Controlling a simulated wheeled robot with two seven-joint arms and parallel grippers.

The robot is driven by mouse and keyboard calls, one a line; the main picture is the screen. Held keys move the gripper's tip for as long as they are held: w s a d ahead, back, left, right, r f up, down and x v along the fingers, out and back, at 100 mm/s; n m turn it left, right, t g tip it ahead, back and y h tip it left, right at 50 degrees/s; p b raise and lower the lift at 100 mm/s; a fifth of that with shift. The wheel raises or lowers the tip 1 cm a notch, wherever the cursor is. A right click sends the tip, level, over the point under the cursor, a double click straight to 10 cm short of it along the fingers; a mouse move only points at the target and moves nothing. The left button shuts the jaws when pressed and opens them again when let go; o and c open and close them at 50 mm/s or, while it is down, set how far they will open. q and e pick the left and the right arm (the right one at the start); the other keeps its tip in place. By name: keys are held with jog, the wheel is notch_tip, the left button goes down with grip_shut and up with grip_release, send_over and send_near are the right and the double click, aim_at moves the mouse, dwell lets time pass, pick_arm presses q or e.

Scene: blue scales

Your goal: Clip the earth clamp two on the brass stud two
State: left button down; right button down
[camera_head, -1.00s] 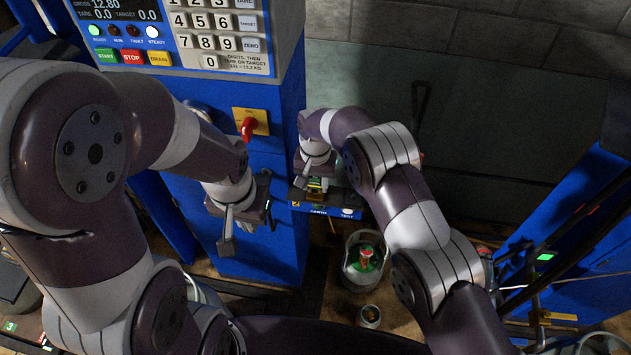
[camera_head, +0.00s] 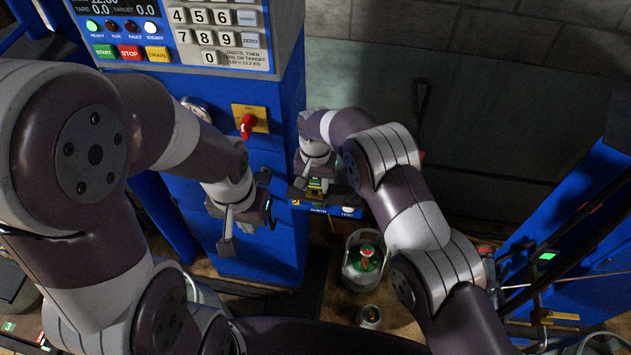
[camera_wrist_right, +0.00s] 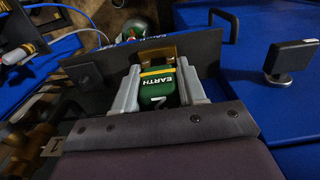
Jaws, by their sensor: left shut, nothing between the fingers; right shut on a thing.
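My right gripper (camera_head: 317,184) is shut on the green earth clamp two (camera_wrist_right: 157,85), at the small blue ledge (camera_head: 322,209) on the front of the blue cabinet. In the right wrist view the clamp's green body, with a yellow stripe and "EARTH 2", lies between the two grey fingers. Brass-coloured metal (camera_wrist_right: 158,52) shows just beyond it; I cannot tell whether this is the clamp's jaw or brass stud two, or whether they touch. My left gripper (camera_head: 228,246) is shut and empty in front of the cabinet, left of the ledge.
A red rotary switch (camera_head: 248,126) on a yellow plate sits on the cabinet between my arms. A gas cylinder with a collar (camera_head: 365,259) and a small can (camera_head: 370,316) stand on the floor below the ledge. Another blue unit (camera_head: 570,215) stands at the right.

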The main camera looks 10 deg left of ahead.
jog(key=c, duration=0.6)
grip_release()
jog(key=shift+o, duration=0.2)
jog(key=shift+r, duration=0.35)
notch_tip(320, 180, up, 4)
notch_tip(320, 180, up, 8)
jog(key=p, duration=0.8)
